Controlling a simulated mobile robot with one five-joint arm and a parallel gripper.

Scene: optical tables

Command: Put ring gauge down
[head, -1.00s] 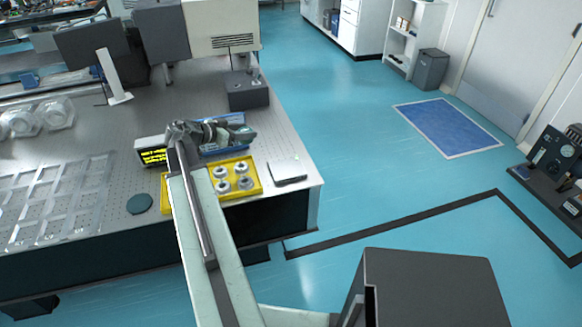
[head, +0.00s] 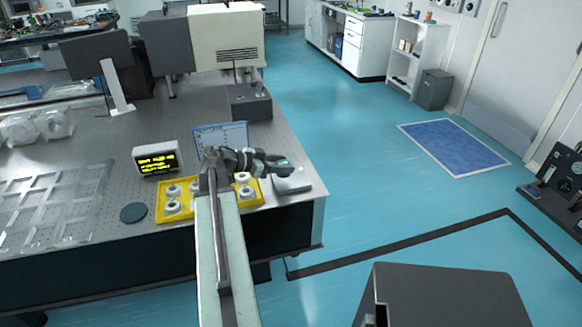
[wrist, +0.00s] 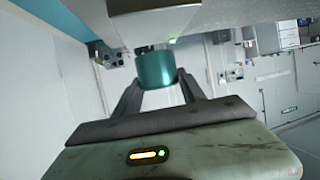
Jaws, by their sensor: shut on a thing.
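My gripper (head: 279,164) is shut on a short teal cylinder, which I take to be the ring gauge (wrist: 155,70); it sits between the two dark fingers in the wrist view. The ring gauge shows there only as a small teal patch at the fingertips. Whether it touches the plate I cannot tell. In the wrist view a pale grey surface lies close above the ring gauge.
A yellow tray (head: 206,211) with several pale round pieces lies under my arm. A lit display (head: 156,159), a blue-edged panel (head: 221,137), a dark round disc (head: 133,212) and a dark grey box (head: 249,101) stand around it. The table's right edge is close to the plate.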

